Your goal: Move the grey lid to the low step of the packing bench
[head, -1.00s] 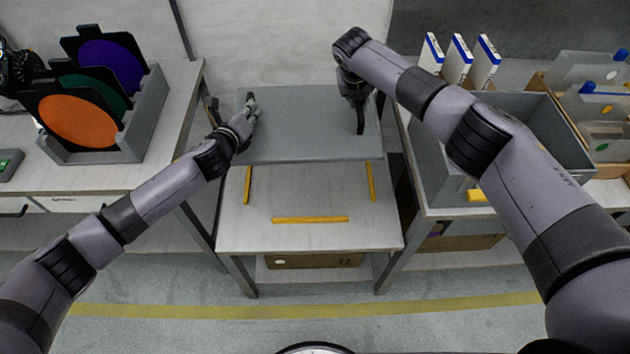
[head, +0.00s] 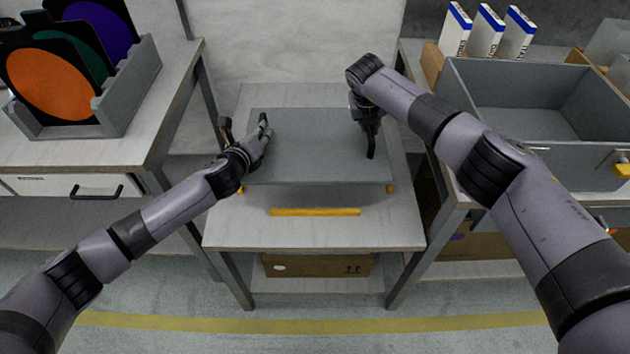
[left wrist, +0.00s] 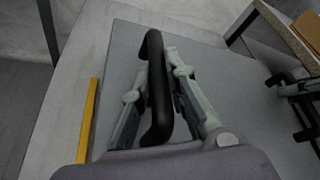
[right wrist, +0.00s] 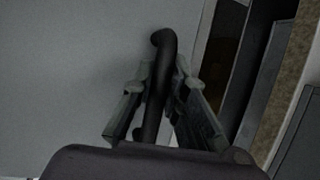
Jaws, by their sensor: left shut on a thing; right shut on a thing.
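The grey lid (head: 318,150) is a flat panel with a black handle near each end. It lies level over the low step (head: 318,235) between two higher bench parts. Whether it touches the step or hangs just above it, I cannot tell. My left gripper (head: 262,136) is shut on the left handle, which shows as a black bar in the left wrist view (left wrist: 156,100). My right gripper (head: 366,125) is shut on the right handle, also seen in the right wrist view (right wrist: 158,90). The lid covers most of the side yellow strips.
A front yellow strip (head: 315,212) lies bare on the step. At left, a grey rack (head: 135,95) holds coloured discs on a bench. At right stand a grey open crate (head: 540,105) and several white-and-blue boxes (head: 488,32). A cardboard box (head: 318,265) sits below the step.

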